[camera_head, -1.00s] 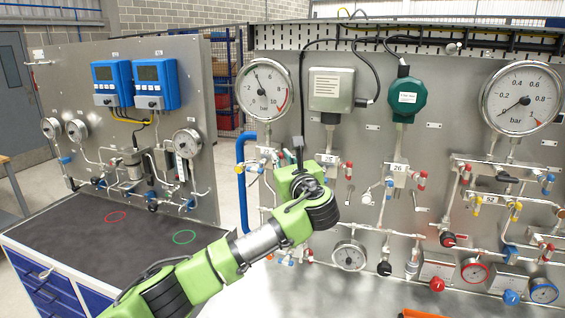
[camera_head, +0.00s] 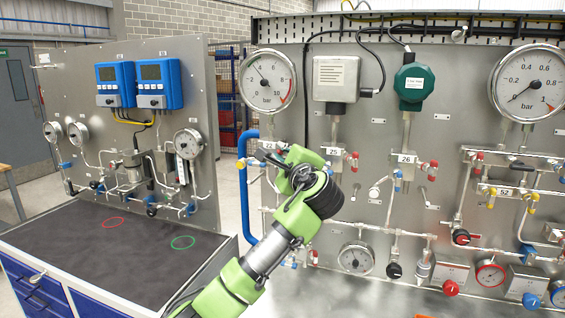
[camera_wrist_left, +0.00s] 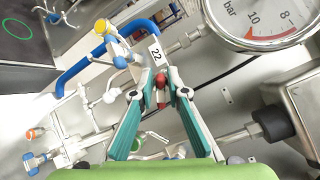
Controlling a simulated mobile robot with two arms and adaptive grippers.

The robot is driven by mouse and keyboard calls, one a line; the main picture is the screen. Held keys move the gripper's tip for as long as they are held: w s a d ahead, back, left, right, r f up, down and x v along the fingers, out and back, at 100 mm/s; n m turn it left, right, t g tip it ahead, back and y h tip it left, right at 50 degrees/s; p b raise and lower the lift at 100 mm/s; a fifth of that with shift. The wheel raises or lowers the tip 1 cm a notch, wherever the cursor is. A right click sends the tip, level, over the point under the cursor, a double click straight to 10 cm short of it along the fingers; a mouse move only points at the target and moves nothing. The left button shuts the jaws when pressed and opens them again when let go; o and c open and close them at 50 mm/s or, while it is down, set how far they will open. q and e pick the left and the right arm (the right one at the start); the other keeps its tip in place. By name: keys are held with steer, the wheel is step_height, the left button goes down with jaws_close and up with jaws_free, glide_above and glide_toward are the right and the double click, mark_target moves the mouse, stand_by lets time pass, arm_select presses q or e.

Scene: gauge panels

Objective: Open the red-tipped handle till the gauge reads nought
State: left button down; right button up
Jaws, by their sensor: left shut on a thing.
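My left gripper (camera_head: 292,166) is at the panel below the large round bar gauge (camera_head: 267,82), its fingertips mostly hidden behind the wrist in the head view. In the left wrist view its two teal fingers (camera_wrist_left: 160,82) converge and are shut on the red-tipped handle (camera_wrist_left: 161,90), beside a tag marked 22 (camera_wrist_left: 155,53). The handle's exact angle is hard to tell. The gauge's needle points up and left, off the low end of the scale; its exact reading is too small to tell. Only the gauge's lower rim shows in the wrist view (camera_wrist_left: 262,22). My right gripper is not in view.
Blue pipe (camera_head: 243,185) runs down left of my gripper. Red-tipped valves beside tags 25 (camera_head: 337,152) and 26 (camera_head: 407,159) stand to the right. A second bar gauge (camera_head: 527,84) hangs at the far right. A dark worktop (camera_head: 110,245) lies open at the left.

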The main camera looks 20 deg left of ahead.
arm_select(q)
steer(key=n+b, duration=0.2)
steer(key=n, duration=0.1)
steer(key=shift+f, duration=0.35)
steer(key=shift+n+b, duration=0.6)
steer(key=shift+n, duration=0.5)
steer(key=c, duration=2.2)
jaws_free()
steer(key=shift+o, duration=0.2)
